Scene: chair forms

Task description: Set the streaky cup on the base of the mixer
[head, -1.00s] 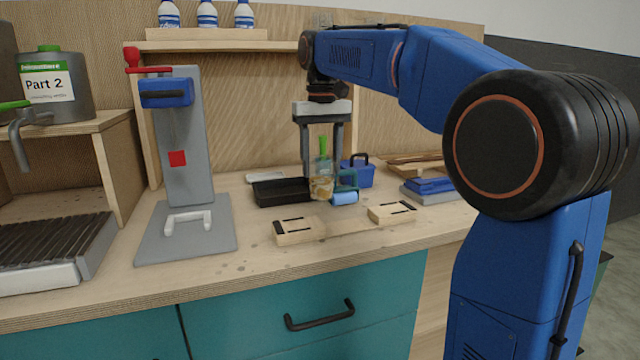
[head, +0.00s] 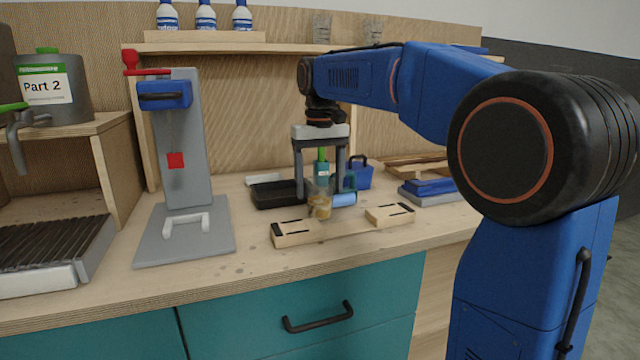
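The streaky cup (head: 320,205), small and see-through with brownish streaks, stands or hangs low over the middle of the worktop, behind two pale wooden blocks. My gripper (head: 320,190) points straight down above it, with one finger on each side of the cup. The fingers look spread, with a narrow gap beside the cup; contact is hard to judge. A green-topped item (head: 322,164) shows just behind or in the cup; I cannot tell which. The mixer (head: 187,140) is a grey upright with a blue head and red knob at left. Its flat grey base (head: 160,250) carries a white bracket.
A black tray (head: 275,198) lies left of my gripper, and a blue box (head: 360,177) sits right behind it. Wooden blocks (head: 296,233) and (head: 390,214) lie in front. A ribbed grey machine (head: 50,250) stands far left. Worktop between mixer and blocks is clear.

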